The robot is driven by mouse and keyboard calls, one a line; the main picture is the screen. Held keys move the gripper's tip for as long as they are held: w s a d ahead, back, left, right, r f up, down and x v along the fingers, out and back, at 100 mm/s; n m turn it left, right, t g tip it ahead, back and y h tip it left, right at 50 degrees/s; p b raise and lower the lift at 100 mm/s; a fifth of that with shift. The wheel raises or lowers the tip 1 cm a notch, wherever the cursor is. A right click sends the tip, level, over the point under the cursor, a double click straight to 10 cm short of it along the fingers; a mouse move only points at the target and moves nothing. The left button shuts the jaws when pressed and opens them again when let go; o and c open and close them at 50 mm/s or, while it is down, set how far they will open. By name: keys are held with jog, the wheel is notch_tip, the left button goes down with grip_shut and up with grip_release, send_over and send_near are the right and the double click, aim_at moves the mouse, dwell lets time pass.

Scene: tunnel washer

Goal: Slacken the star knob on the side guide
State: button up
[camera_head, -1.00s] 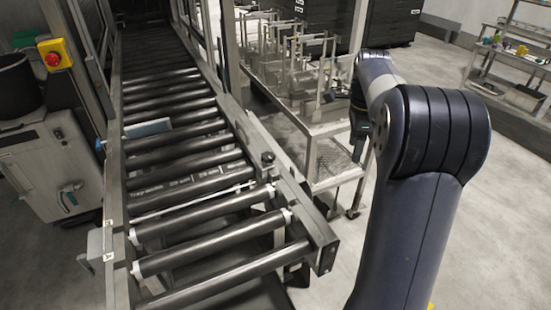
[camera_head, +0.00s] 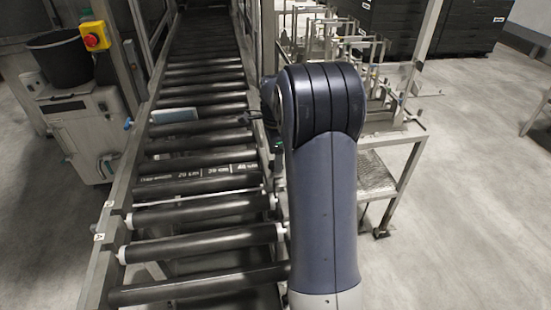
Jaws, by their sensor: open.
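A small blue knob-like part (camera_head: 127,124) sits at the outer side of the conveyor's left frame. It is too small to tell whether it is star-shaped. A pale blue-grey plate (camera_head: 174,115), perhaps the side guide, stands over the rollers in line with it. My gripper (camera_head: 248,117) shows small and dark at the conveyor's right side, left of my arm's big joint. It is open and apart from the blue part, with the roller width between them. My arm hides part of the right frame and of the gripper's wrist.
The roller conveyor (camera_head: 195,213) runs away from me. A red stop button on a yellow box (camera_head: 92,41) and a black bucket (camera_head: 62,63) stand left, above a grey cabinet (camera_head: 80,135). A metal rack trolley (camera_head: 375,172) stands close right. The floor at far right is clear.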

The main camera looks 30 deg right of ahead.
jog(key=shift+f, duration=0.95)
jog(key=c, duration=1)
jog(key=shift+o, duration=0.2)
